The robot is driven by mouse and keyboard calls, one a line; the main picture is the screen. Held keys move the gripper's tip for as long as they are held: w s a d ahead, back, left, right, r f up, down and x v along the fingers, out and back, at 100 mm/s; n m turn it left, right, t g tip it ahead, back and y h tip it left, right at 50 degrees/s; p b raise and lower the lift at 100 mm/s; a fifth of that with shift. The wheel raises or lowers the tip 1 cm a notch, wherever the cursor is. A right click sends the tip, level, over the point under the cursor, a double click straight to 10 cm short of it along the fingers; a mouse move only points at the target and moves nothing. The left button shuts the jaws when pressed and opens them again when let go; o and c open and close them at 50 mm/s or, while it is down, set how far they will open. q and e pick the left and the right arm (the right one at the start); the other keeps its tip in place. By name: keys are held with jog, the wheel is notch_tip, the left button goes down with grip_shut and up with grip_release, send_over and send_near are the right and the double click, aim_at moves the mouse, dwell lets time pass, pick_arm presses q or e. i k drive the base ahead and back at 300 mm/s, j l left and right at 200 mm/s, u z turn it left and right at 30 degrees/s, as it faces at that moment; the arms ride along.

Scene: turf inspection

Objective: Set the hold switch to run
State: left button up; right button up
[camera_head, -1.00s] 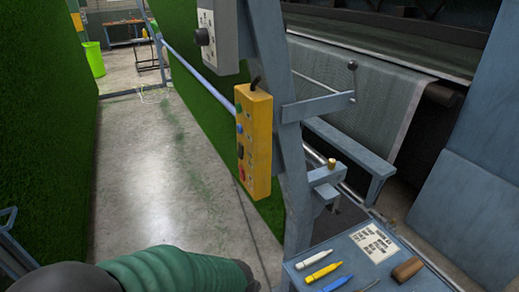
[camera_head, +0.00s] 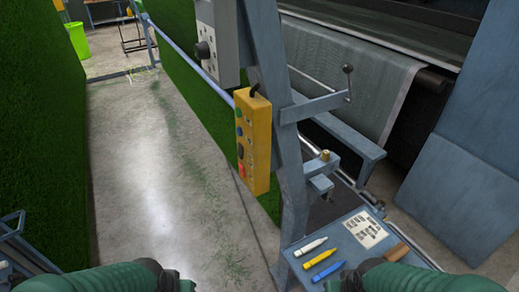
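A yellow control box (camera_head: 258,140) hangs on the blue-grey post in the middle of the view. Its left face carries a green button, a blue button, a black switch-like part (camera_head: 240,151) and a red button (camera_head: 241,170). A grey panel (camera_head: 226,45) above it has a black round knob (camera_head: 203,50). Labels are too small to read, so I cannot tell which control is the hold switch or how it is set. Two green-sleeved arm parts of mine show at the bottom edge, well below the box. Neither gripper's fingers show.
A blue-grey shelf (camera_head: 337,232) at lower right holds a printed card (camera_head: 364,229), white, yellow and blue markers and a brown block (camera_head: 397,252). A lever with a ball knob (camera_head: 348,70) juts right from the post. Green turf walls flank a clear concrete aisle (camera_head: 150,190) on the left.

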aim_at(242, 172)
jog(key=i+j+z, duration=0.2)
jog(key=i+j, duration=0.55)
